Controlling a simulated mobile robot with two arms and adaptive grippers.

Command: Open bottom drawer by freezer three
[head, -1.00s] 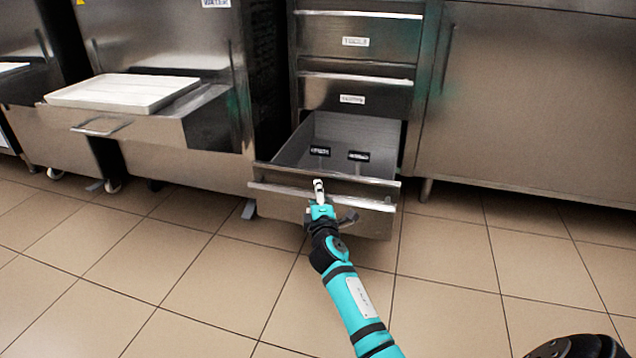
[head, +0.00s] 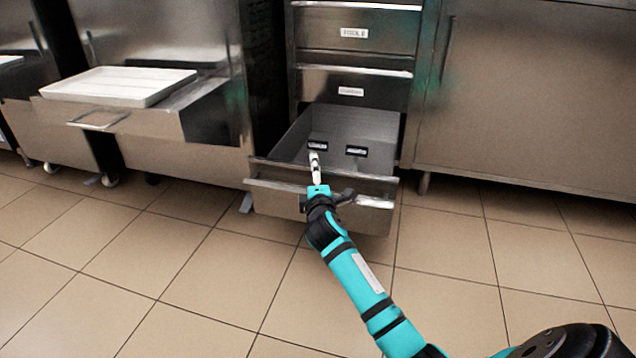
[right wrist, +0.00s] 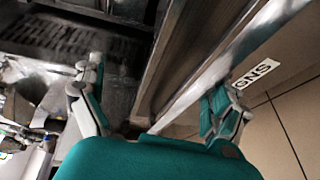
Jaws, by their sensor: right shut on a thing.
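The bottom drawer (head: 275,200) of the steel drawer unit stands pulled out, its inside visible from above. My right gripper (head: 316,168) is at the middle of the drawer front, with one pale finger reaching over the top edge. In the right wrist view my gripper (right wrist: 155,105) has one finger on the inner side and one on the outer side of the front, with the rim and bar between them. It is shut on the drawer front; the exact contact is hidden. My left gripper is out of view.
Two small black items (head: 357,151) lie in the drawer. Closed drawers (head: 350,78) are above it. A freezer with a white tray (head: 118,87) on its shelf stands left; a steel cabinet (head: 530,100) stands right. The tiled floor (head: 200,270) in front is clear.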

